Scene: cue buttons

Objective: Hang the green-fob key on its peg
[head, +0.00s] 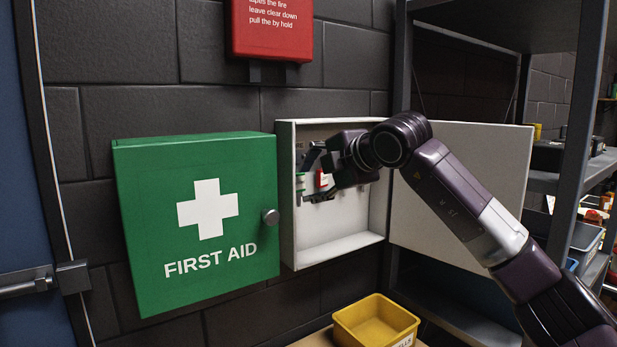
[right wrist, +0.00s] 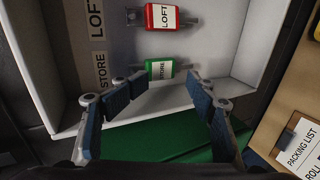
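The green-fob key (right wrist: 160,69) carries a white STORE label. It is in the open white key cabinet (right wrist: 244,62), in line with the cabinet's STORE label (right wrist: 101,70). In the head view the green fob (head: 300,182) shows left of the red fob. My right gripper (head: 315,178) reaches into the cabinet. In the right wrist view its fingers (right wrist: 161,83) are spread, with the green fob seen between and just beyond the tips; I cannot tell whether they touch it. The key's top end and peg are partly hidden by a finger. My left gripper is not in view.
A red-fob LOFT key (right wrist: 160,17) hangs beside the green one. The cabinet door (head: 460,190) stands open to the right. A green first aid box (head: 200,222) adjoins on the left. A yellow bin (head: 376,322) is below, and a metal shelf (head: 560,185) stands at right.

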